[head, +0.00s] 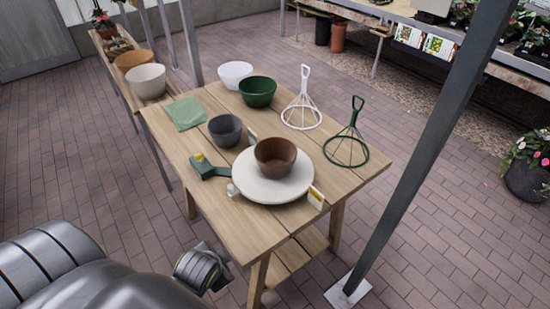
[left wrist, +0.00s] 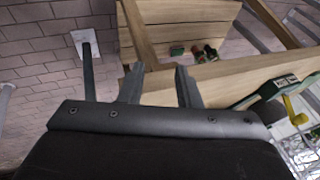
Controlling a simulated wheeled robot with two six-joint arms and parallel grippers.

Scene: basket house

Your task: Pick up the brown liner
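The brown liner (head: 276,157), shaped like a round bowl, stands upright on a white round plate (head: 260,190) near the front of the wooden table. In the left wrist view my left gripper (left wrist: 158,84) has its two fingers apart, with nothing held between them. The table's wooden edge and legs show beyond the fingers. The brown liner is not recognizable in that view. In the head view my left arm is low at the left, in front of the table and apart from the liner; its fingertips are not clear there. My right gripper is not in view.
A dark grey bowl (head: 226,130), a green bowl (head: 257,92) and a white bowl (head: 235,73) stand behind the liner. A green handled tool (head: 210,168) lies left of the plate. White (head: 301,105) and green (head: 347,148) wire frames stand right. A metal post (head: 420,150) rises right of the table.

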